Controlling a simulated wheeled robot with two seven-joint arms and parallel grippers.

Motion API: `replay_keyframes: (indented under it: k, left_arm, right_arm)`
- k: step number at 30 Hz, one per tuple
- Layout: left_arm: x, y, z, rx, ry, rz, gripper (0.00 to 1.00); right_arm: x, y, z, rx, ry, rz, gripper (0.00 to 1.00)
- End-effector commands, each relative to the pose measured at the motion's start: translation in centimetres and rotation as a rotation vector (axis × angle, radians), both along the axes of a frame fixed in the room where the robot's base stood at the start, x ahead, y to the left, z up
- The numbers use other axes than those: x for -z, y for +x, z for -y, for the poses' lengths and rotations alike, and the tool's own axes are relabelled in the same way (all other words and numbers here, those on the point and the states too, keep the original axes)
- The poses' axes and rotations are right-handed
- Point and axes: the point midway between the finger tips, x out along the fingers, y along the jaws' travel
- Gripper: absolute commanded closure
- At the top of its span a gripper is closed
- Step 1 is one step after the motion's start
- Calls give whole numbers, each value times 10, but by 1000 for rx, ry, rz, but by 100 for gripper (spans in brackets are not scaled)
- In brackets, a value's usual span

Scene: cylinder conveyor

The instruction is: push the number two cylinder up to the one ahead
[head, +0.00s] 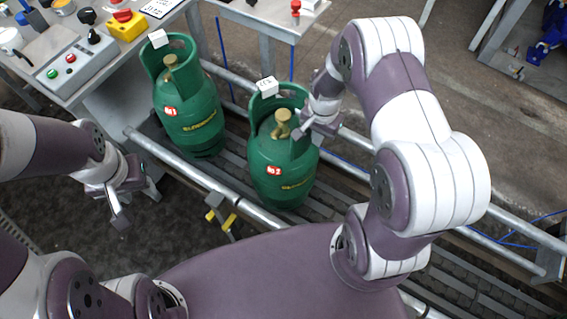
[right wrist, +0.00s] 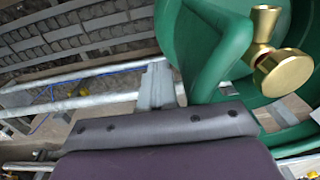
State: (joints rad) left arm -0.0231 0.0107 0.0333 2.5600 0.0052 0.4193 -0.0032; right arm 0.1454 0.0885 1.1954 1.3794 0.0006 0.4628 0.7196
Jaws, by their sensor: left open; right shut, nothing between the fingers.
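The number two cylinder (head: 283,165) is green with a red "No 2" label and a brass valve, and stands upright on the conveyor (head: 225,170). The number one cylinder (head: 188,105) stands upright ahead of it, up and to the left, with a gap between them. My right gripper (head: 308,128) is shut and empty at the right side of the number two cylinder's collar; I cannot tell whether it touches. In the right wrist view the green collar (right wrist: 205,50) and brass valve (right wrist: 265,55) are close to the gripper. My left gripper (head: 122,205) is open and empty, left of the conveyor.
Metal rails (head: 190,165) run along both sides of the conveyor. A workbench with a control box (head: 75,58) stands at the upper left. A second table (head: 262,18) stands behind the cylinders. A yellow-handled fitting (head: 222,218) sits by the near rail.

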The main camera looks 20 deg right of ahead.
Motion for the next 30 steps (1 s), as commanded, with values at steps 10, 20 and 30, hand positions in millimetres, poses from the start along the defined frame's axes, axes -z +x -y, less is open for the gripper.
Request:
replay_keyframes:
  k: [10, 20, 30]
  left_arm:
    - [8, 0, 0, 0, 0, 0, 57]
    - [12, 0, 0, 0, 0, 0, 57]
    - [16, 0, 0, 0, 0, 0, 57]
  right_arm:
    - [14, 1, -13, -5, 3, -33, 100]
    - [14, 16, -26, -5, 3, -34, 100]
    - [14, 32, -39, -6, 2, -33, 100]
